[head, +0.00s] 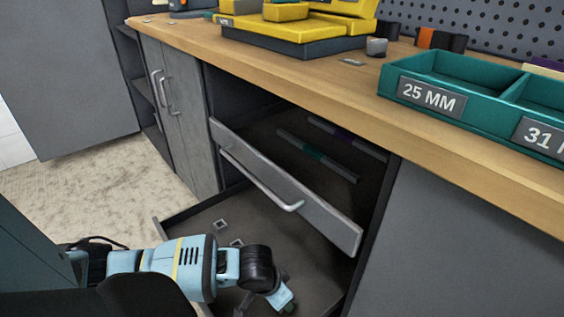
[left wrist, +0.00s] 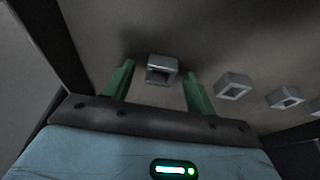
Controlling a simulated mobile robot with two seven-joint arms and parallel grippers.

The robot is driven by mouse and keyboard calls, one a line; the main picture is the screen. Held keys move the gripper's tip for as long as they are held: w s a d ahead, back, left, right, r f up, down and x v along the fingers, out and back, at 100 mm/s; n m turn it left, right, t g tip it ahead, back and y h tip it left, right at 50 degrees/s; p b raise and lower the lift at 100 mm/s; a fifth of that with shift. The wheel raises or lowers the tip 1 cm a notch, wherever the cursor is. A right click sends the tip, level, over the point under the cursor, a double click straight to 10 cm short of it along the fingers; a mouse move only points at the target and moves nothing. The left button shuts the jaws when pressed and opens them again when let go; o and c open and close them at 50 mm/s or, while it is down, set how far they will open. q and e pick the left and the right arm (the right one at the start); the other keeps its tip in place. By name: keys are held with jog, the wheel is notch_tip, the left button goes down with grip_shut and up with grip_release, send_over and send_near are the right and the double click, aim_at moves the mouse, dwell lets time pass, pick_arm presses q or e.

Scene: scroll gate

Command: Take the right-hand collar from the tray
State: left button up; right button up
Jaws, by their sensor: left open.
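Several small square grey metal collars lie spaced in a row in a dark open tray (head: 200,213) low in the bench. Two of them show in the head view, a far collar (head: 220,224) and a nearer collar (head: 236,242). In the left wrist view, one collar (left wrist: 162,68) is at the row's left end, and other collars (left wrist: 233,86) run off to the right. My left gripper (head: 284,299) is low over the tray. Its green fingers (left wrist: 159,80) are open on either side of the left-end collar in that view; contact cannot be told. My right gripper is not in view.
Above the tray is a grey drawer front (head: 285,185) with a bar handle (head: 262,182). Rods with coloured sleeves (head: 318,155) lie behind it. The wooden bench top (head: 330,85) carries a teal bin (head: 470,90) marked 25 MM and yellow cases (head: 290,28).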

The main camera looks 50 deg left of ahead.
pick_arm(q)
jog(key=shift+r, duration=0.1)
jog(key=shift+c, duration=0.5)
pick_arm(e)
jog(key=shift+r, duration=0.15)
pick_arm(q)
jog(key=shift+c, duration=1.2)
jog(key=c, duration=0.8)
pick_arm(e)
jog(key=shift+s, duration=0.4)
pick_arm(q)
jog(key=shift+o, duration=0.2)
